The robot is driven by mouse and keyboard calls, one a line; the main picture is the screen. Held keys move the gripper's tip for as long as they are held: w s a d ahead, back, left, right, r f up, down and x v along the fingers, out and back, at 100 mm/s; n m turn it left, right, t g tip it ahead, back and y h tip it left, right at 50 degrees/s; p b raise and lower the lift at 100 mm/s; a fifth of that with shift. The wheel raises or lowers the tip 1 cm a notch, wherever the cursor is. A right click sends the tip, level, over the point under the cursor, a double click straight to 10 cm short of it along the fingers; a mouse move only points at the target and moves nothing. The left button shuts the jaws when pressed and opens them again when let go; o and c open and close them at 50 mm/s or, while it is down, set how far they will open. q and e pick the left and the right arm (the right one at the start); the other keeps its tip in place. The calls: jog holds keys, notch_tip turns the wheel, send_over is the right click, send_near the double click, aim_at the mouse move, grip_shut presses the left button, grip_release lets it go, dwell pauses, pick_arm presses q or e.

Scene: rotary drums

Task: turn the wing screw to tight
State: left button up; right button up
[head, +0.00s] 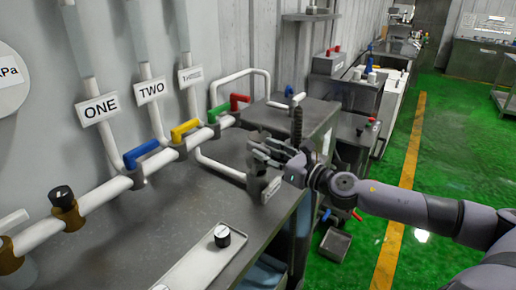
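My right gripper (258,153) reaches in from the right, over the right end of the grey bench. Its fingers are just above a short grey metal fitting (256,184) at the end of a white pipe. The fingers overlap the top of this fitting, and I cannot make out a wing screw there for certain. Whether the fingers are open or shut on something is too small to tell. A small white label (272,189) sits beside the fitting. My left gripper is not in view.
White pipes along the wall carry blue (141,153), yellow (185,130), green (219,112) and red (239,101) handles. A white panel with a black knob (222,236) lies on the bench front. A dark coil (297,125) stands behind my gripper. Green floor is open at right.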

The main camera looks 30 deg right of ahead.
aim_at(248, 142)
jog(key=shift+w+a+r, duration=0.1)
jog(key=shift+w+r, duration=0.05)
jog(key=shift+w, duration=0.2)
jog(key=shift+w+p, duration=0.45)
jog(key=shift+w, duration=0.2)
jog(key=shift+p+x, duration=0.35)
jog(key=shift+x, duration=0.5)
jog(key=shift+a, duration=0.1)
jog(key=shift+c, duration=0.5)
grip_shut()
